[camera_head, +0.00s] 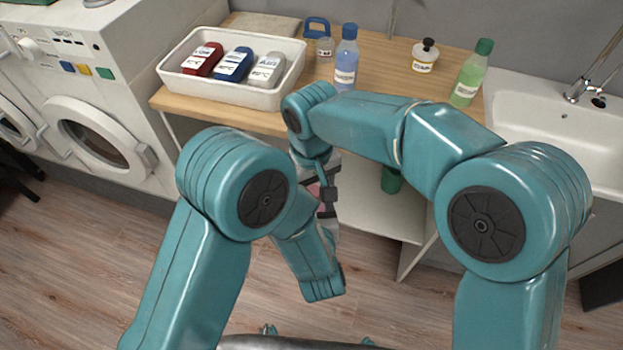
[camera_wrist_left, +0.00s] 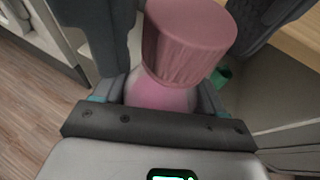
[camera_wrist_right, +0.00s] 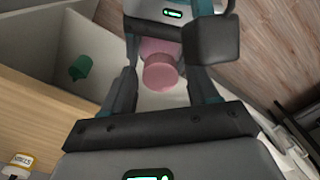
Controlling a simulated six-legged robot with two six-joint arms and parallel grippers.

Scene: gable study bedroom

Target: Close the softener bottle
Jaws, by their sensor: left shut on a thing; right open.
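The pink softener bottle (camera_wrist_left: 160,95) is in my left gripper (camera_head: 327,200), which is shut on its body. A pink ribbed cap (camera_wrist_left: 190,38) sits at the bottle's neck in the left wrist view; I cannot tell whether it is screwed tight. In the right wrist view the cap (camera_wrist_right: 160,76) lies between the fingers of my right gripper (camera_wrist_right: 166,82). That gripper is open, with gaps at both sides of the cap. In the head view the arms hide most of the bottle.
A wooden-topped table (camera_head: 400,62) carries a white tray (camera_head: 225,93) of bottles, a blue bottle (camera_head: 346,62), a green bottle (camera_head: 471,75) and a white jar (camera_head: 425,58). A green object (camera_wrist_right: 82,67) is under the top. A washing machine (camera_head: 100,130) stands left, a sink (camera_head: 560,125) right.

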